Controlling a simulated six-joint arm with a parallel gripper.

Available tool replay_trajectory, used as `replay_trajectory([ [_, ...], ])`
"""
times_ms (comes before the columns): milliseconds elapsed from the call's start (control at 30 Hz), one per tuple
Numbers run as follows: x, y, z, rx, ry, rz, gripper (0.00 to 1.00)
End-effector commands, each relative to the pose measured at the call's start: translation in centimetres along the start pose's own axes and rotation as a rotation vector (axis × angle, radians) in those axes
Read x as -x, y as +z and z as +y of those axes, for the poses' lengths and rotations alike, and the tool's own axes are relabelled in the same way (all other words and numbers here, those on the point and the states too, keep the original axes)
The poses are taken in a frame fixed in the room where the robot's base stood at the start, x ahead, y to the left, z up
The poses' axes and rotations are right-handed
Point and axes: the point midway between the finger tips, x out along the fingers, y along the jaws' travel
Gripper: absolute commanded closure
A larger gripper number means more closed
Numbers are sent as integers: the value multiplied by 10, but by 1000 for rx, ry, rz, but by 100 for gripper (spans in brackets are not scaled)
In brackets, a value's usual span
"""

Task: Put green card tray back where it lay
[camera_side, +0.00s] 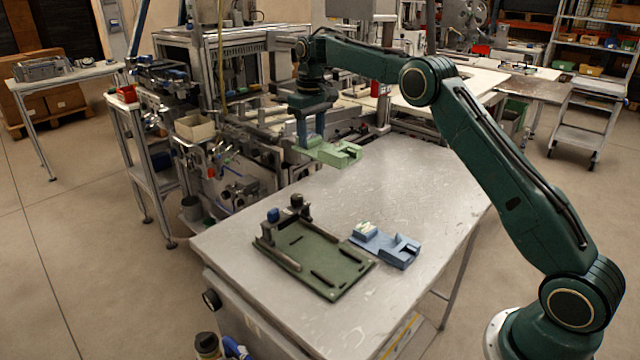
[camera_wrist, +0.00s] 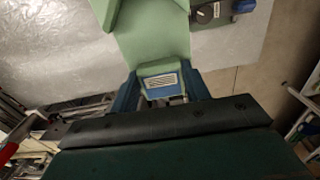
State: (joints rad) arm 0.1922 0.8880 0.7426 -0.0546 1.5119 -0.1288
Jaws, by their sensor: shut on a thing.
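The green card tray (camera_side: 336,152) is held in my gripper (camera_side: 311,140), above the far end of the grey table in the side view. In the wrist view the tray (camera_wrist: 152,38) extends away from my gripper (camera_wrist: 160,88), whose two blue fingers close on its near end. The side view does not clearly show whether the tray touches the table. Part of the tray is cut off at the top of the wrist view.
A blue card tray (camera_side: 386,244) lies on the table (camera_side: 420,190) beside a dark green fixture plate (camera_side: 312,258) with a blue-knobbed clamp (camera_side: 297,203). The table between these and my gripper is bare. A metal machine frame (camera_side: 240,150) stands close by the table's far left edge.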

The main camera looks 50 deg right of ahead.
Motion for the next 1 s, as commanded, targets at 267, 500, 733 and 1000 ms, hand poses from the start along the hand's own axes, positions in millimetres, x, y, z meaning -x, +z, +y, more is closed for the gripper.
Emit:
replay_trajectory([
  [267,-3,-6,17,0,2,0,81],
  [500,-5,-6,17,0,1,-1,81],
  [733,-23,-5,17,1,0,-3,81],
  [1000,-72,-5,17,1,0,-5,81],
])
